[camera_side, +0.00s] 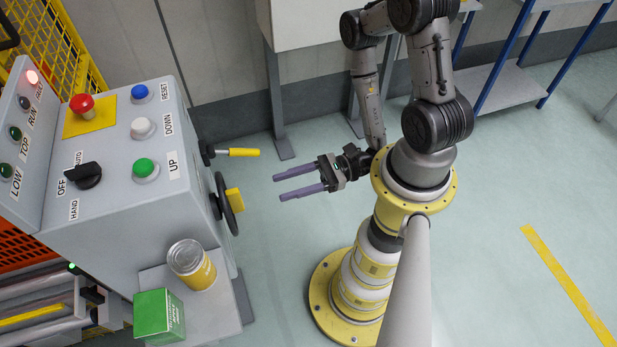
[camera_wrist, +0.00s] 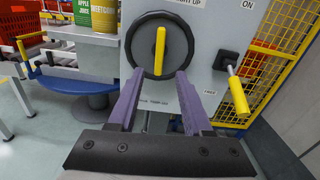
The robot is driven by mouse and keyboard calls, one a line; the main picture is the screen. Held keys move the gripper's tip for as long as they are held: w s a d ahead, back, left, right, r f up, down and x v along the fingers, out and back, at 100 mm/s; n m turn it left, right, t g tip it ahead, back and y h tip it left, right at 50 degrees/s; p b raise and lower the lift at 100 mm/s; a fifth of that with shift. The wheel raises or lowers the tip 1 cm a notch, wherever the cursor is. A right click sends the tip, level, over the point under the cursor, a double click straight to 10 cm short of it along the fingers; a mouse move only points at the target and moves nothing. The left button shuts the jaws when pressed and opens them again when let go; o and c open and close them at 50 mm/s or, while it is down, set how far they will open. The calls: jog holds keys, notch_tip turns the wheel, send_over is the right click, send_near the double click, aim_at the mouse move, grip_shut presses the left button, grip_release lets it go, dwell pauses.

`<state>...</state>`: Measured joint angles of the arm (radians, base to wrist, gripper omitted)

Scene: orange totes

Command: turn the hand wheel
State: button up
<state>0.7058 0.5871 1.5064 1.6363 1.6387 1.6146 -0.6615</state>
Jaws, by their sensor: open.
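The hand wheel (camera_side: 228,204) is a dark wheel on the side of the grey control cabinet, seen nearly edge-on in the side view, with a yellow grip piece. In the wrist view the wheel (camera_wrist: 140,58) faces me, and its yellow bar (camera_wrist: 160,50) stands upright across it. My gripper (camera_side: 277,187) has two purple fingers, open and empty, pointing at the cabinet with a clear gap to the wheel. In the wrist view the fingers (camera_wrist: 157,80) spread on either side below the bar and cover part of the wheel's lower rim.
A lever with a yellow handle (camera_side: 243,152) sticks out beside the wheel; it also shows in the wrist view (camera_wrist: 238,95). A yellow can (camera_side: 205,275) and a green box (camera_side: 158,315) stand on a low ledge. The floor between arm and cabinet is clear.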

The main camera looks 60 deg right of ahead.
jog(key=shift+v, duration=2.25)
